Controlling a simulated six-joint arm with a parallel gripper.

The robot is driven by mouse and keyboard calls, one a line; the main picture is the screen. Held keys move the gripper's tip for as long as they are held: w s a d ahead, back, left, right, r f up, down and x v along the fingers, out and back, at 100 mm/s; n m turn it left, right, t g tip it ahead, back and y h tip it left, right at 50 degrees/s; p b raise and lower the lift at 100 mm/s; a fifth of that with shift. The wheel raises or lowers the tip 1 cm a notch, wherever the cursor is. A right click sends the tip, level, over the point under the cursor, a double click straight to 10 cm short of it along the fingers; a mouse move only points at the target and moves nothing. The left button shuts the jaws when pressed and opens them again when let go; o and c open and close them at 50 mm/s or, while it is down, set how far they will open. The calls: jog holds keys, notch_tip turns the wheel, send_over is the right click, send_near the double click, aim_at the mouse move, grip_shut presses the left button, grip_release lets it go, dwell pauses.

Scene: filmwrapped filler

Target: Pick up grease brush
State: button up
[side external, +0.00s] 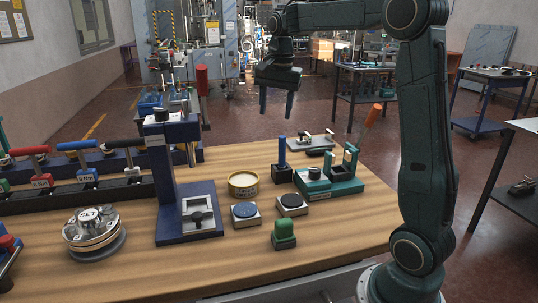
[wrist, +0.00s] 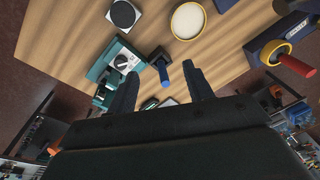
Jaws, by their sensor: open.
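What looks like the grease brush is a blue handle (side external: 282,151) standing upright in a small dark block (side external: 283,174); its lower end is hidden in the block. In the wrist view the blue handle (wrist: 164,77) points up toward the camera, between the fingers. My gripper (side external: 276,105) hangs in the air above the handle, fingers down, open and empty. In the wrist view my gripper (wrist: 160,73) shows its two fingers well apart, with the handle below them and no contact visible.
A round cream-filled tin (side external: 243,185) stands left of the block. A green fixture (side external: 329,180) stands close on the right, and a grey plate with parts (side external: 311,143) lies behind. A tall blue press (side external: 177,170) with a red-handled lever is farther left.

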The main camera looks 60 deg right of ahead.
aim_at(283, 137)
jog(key=w+d+f+m, duration=0.1)
jog(key=d, duration=0.2)
jog(key=w+d+f+m, duration=0.1)
jog(key=d+f+m, duration=0.1)
jog(key=d, duration=0.2)
jog(key=w+d+f+m+g, duration=0.1)
jog(key=d+f+m, duration=0.1)
jog(key=d, duration=0.2)
jog(key=shift+w+y, duration=0.1)
jog(key=shift+y, duration=0.2)
jog(key=shift+f, duration=0.15)
jog(key=shift+f, duration=4.2)
jog(key=shift+f, duration=0.15)
jog(key=shift+f, duration=2.5)
jog(key=c, duration=1.1)
